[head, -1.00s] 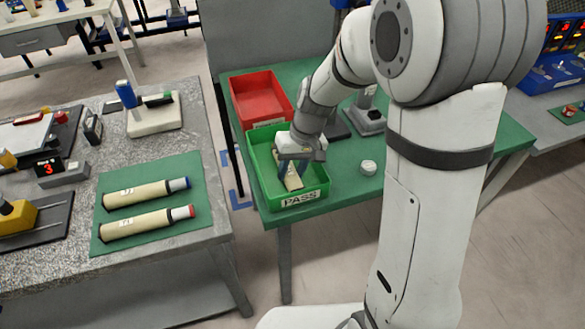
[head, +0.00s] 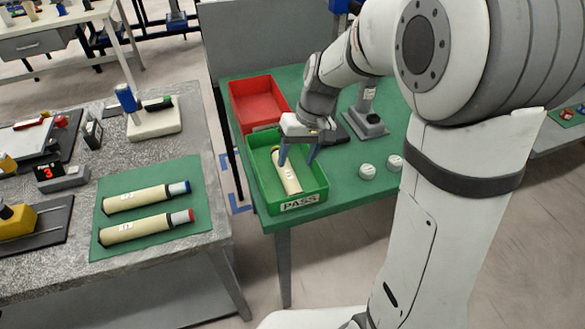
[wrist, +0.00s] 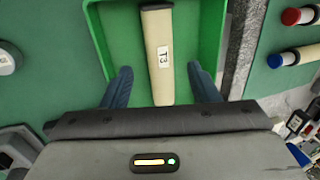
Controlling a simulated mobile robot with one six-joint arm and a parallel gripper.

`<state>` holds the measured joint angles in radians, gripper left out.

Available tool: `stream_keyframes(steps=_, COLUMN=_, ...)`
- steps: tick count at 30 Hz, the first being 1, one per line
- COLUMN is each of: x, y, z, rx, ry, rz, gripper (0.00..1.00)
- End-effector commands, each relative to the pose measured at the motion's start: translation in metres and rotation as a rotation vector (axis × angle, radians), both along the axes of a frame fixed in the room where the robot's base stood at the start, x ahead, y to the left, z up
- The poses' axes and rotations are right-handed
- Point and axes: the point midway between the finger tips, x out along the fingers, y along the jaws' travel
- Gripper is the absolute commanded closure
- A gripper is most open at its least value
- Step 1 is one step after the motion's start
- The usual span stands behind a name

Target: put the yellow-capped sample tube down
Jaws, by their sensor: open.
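The yellow-capped sample tube (head: 287,174), cream-bodied, lies in the green PASS tray (head: 303,205) on the green table. Its yellow end shows at the far end in the head view. In the wrist view the tube (wrist: 159,60) is labelled T3 and lies between the tray walls (wrist: 207,45). My gripper (head: 299,160) is over the tray's far part, with its blue fingers apart. In the wrist view my gripper (wrist: 163,85) has a finger on each side of the tube, with gaps on both sides. The tube's capped end is hidden in the wrist view.
A red tray (head: 258,103) stands behind the green one. Two white round items (head: 367,172) and a grey stand (head: 366,120) are to the right. On the left bench, a blue-capped tube (head: 147,197) and a red-capped tube (head: 147,228) lie on a green mat.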

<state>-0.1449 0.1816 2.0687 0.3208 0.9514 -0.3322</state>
Motion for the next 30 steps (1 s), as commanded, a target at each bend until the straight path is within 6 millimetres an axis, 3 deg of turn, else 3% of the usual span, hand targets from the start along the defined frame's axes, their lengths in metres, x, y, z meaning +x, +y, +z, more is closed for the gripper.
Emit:
stream_keyframes(steps=6, x=0.004, y=-0.011, z=0.042, rx=0.001, ry=-0.003, rz=-0.002, gripper=0.45)
stream_keyframes(steps=14, x=-0.003, y=-0.021, z=0.063, rx=-0.012, ry=-0.01, rz=-0.013, gripper=0.45)
stream_keyframes(steps=17, x=-0.023, y=-0.035, z=0.07, rx=-0.041, ry=-0.04, rz=-0.051, gripper=0.45)
stream_keyframes(steps=21, x=-0.067, y=-0.063, z=0.076, rx=-0.106, ry=-0.107, rz=-0.133, gripper=0.45)
stream_keyframes(steps=27, x=-0.127, y=-0.097, z=0.071, rx=-0.189, ry=-0.199, rz=-0.244, gripper=0.45)
stream_keyframes(steps=30, x=-0.146, y=-0.107, z=0.066, rx=-0.214, ry=-0.231, rz=-0.278, gripper=0.45)
